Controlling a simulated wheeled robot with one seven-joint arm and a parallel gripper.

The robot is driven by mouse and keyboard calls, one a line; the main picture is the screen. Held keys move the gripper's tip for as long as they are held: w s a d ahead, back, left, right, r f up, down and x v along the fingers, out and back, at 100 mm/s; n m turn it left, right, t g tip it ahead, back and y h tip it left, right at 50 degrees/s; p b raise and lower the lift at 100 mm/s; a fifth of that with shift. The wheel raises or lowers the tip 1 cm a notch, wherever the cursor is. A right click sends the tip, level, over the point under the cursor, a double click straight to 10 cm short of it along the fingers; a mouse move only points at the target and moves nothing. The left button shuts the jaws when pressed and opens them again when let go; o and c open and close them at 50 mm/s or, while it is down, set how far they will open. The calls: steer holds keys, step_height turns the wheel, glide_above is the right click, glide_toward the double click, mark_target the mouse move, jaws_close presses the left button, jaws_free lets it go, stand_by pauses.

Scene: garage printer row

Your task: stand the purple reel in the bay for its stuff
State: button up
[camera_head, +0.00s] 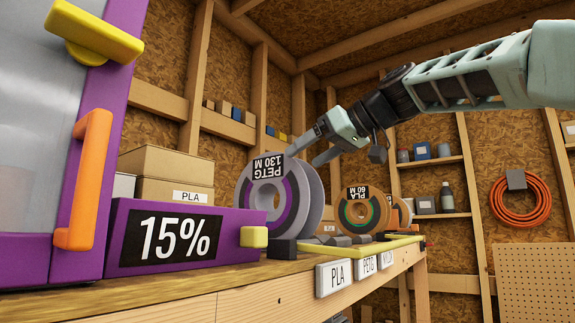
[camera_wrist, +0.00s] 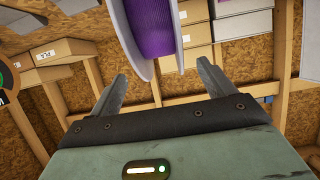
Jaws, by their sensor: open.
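The purple reel (camera_head: 244,200) has pale flanges, purple filament and an upside-down label reading PETG 130 M. It is upright at the bench, behind a dark block; its foot is partly hidden, so I cannot tell exactly what it rests on. My gripper (camera_head: 309,151) is open at the reel's upper right. In the wrist view the reel (camera_wrist: 152,28) reaches down between the open fingers (camera_wrist: 162,74), with no visible grip on it. Signs along the bench front read PLA (camera_head: 334,277), PETG (camera_head: 369,265) and one farther, apparently NYLON (camera_head: 387,259).
An orange reel (camera_head: 346,213) labelled PLA 60 M stands farther along, with another reel (camera_head: 404,212) behind. Dark blocks (camera_head: 283,249) and a yellow strip (camera_head: 370,248) line the bench. A purple machine with a 15% display (camera_head: 176,238) blocks the left. Boxes stand behind it.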

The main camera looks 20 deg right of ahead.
mark_target(287, 168)
steer(key=p+x, duration=0.2)
steer(key=x, duration=0.2)
steer(key=shift+w+a, duration=0.25)
steer(key=shift+p+x, duration=0.35)
steer(key=shift+x, duration=0.65)
steer(key=shift+f, duration=0.1)
steer(key=c, duration=1.6)
steer(key=shift+r+p, duration=1.1)
steer(key=shift+r, duration=0.75)
